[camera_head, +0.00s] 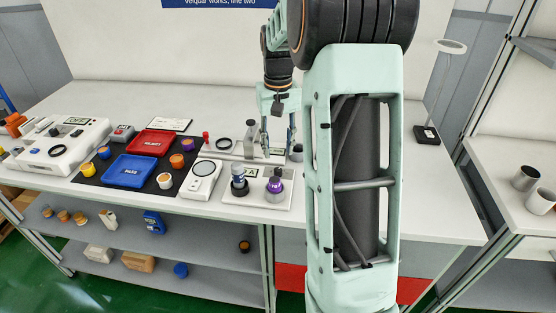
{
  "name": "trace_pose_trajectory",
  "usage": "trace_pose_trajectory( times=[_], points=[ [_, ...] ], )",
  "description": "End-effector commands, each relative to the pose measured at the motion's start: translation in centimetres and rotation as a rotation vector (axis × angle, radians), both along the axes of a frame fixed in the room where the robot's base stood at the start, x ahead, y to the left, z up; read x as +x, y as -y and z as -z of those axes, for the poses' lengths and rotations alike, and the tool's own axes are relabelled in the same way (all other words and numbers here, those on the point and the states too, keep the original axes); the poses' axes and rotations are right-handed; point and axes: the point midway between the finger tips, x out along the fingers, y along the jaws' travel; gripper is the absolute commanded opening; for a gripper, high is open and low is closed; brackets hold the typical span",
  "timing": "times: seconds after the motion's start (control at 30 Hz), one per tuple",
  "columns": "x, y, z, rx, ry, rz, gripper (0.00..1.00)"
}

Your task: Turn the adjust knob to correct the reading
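A white panel (257,201) near the front of the bench bears a small display (250,173), a dark-topped grey cylinder (239,184) and a purple piece with a dark top (275,186). I cannot tell which part, if any, is the adjust knob. A white instrument (62,158) at the left has another display (77,120) and a black ring. The readings are too small to read. My gripper (278,135) hangs behind the panel, pointing down, fingers apart, with nothing visible between them. Whether it touches anything below is unclear.
A red tray (150,143) and a blue tray (126,171) lie on a dark mat among small coloured pots. A white device with a round dial (203,171) stands left of the panel. A lamp (427,134) stands right.

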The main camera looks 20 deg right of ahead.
Motion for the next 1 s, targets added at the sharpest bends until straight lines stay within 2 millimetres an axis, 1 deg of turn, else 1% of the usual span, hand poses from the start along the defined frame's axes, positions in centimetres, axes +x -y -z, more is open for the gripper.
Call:
trace_pose_trajectory(
  times=[0.03,0.1,0.2,0.3,0.47,0.87,0.93,1.0],
  points=[
    [0.1,0.0,-1.1,-0.001,0.004,0.000,0.36],
    [0.1,0.0,-2.4,-0.001,0.003,0.000,0.36],
    [0.1,-0.1,-3.7,0.000,0.001,-0.001,0.36],
    [0.1,-0.1,-4.5,0.001,0.001,-0.001,0.36],
    [0.0,-0.1,-4.9,0.001,-0.001,-0.001,0.36],
    [0.0,-0.1,-4.8,0.001,0.000,-0.001,0.36],
    [0.3,-0.5,-4.9,0.000,0.011,-0.007,0.36],
    [1.2,-1.3,-5.2,-0.003,0.040,-0.020,0.36]
  ],
)
